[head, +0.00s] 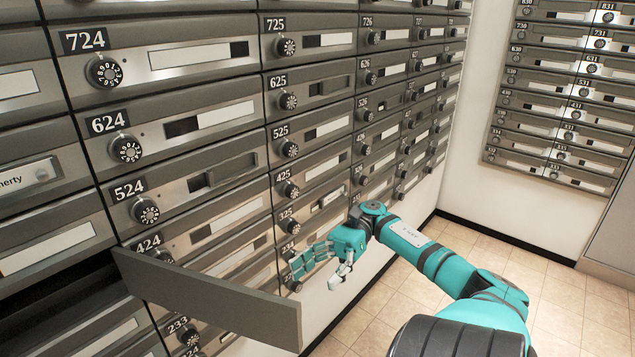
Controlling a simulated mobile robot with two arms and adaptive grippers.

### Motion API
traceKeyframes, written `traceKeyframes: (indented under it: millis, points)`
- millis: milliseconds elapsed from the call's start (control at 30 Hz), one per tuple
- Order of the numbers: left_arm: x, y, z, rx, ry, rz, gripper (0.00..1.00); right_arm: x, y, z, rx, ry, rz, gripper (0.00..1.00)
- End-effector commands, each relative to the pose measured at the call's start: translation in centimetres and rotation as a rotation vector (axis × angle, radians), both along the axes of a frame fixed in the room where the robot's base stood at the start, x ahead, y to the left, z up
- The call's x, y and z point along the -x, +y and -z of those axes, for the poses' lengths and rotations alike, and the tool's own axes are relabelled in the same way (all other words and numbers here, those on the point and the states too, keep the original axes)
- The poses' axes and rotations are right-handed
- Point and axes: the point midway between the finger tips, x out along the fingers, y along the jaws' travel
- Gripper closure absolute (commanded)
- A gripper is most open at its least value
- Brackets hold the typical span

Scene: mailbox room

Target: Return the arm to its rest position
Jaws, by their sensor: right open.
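My right arm (450,265) reaches in from the lower right, teal with dark bands. My right gripper (321,265) is open and empty in front of the lower mailboxes, just right of and above the end of an open mailbox door (215,300). I cannot tell whether its fingers touch the mailbox fronts behind them. My left gripper is not in view.
The open door sticks out at lower left, with a dark open compartment (60,300) beside it. The mailbox wall (215,120) fills the left. More mailboxes (560,100) hang on the back right wall. The tiled floor (570,300) at right is clear.

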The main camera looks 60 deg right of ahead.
Motion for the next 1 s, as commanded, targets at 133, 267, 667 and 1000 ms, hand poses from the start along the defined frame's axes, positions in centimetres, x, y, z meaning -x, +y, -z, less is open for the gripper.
traceKeyframes:
  millis: [133,267,667,1000]
  points:
    - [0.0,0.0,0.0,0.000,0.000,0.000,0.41,0.0,0.0,0.0,0.000,0.000,0.000,0.31]
    - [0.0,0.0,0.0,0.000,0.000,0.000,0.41,0.0,0.0,0.0,0.000,0.000,0.000,0.31]
    - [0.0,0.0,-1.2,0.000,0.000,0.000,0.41,-7.3,-1.9,9.5,-0.417,0.528,0.541,0.31]
    - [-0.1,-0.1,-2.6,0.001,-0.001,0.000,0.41,-6.0,-2.7,34.9,-1.102,1.458,1.217,0.31]
